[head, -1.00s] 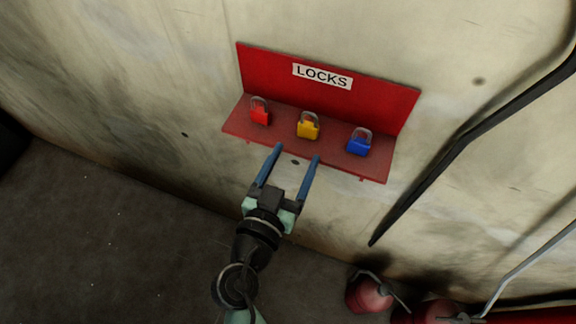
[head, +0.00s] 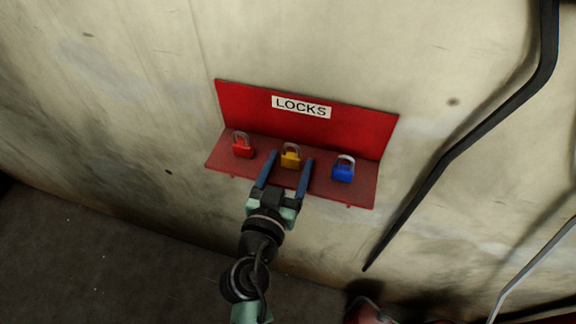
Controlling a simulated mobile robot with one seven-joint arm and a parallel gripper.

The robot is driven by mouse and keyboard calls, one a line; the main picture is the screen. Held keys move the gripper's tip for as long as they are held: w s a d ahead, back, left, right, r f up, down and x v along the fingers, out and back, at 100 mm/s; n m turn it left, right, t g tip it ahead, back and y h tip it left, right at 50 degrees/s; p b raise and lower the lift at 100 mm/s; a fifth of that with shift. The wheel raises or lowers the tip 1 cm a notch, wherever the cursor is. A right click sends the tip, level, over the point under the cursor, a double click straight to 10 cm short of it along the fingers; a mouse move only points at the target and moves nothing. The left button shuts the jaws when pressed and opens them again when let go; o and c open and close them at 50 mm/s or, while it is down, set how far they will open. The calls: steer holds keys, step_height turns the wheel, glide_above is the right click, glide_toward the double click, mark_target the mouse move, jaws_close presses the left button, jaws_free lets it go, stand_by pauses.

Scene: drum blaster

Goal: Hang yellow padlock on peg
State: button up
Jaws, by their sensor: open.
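The yellow padlock (head: 290,160) stands upright on the red shelf (head: 360,193), between a red padlock and a blue one, its shackle pointing up. My gripper (head: 290,158) is open, with its two blue fingers reaching over the shelf's front edge. The fingertips are at either side of the yellow padlock, the left one close to its left side and the right one a little off its right side. I cannot tell whether either finger touches it. No peg is clearly seen in this view.
The red padlock (head: 243,150) stands left of my fingers and the blue padlock (head: 343,170) stands right of them. A red back panel with a LOCKS label (head: 301,107) rises behind. A black bar (head: 460,145) runs along the wall at right.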

steer(key=c, duration=1.1)
steer(key=shift+r+p, duration=0.35)
steer(key=shift+r, duration=0.35)
steer(key=shift+s+a+f+b, duration=0.15)
steer(key=shift+s+a+b, duration=0.15)
steer(key=shift+s, duration=0.35)
steer(key=b+v, duration=0.1)
steer(key=v, duration=0.2)
steer(key=b+v, duration=0.2)
steer(key=v, duration=0.2)
steer(key=f+b+v, duration=0.1)
steer(key=v, duration=0.2)
steer(key=shift+s+b, duration=0.3)
steer(key=shift+s, duration=0.05)
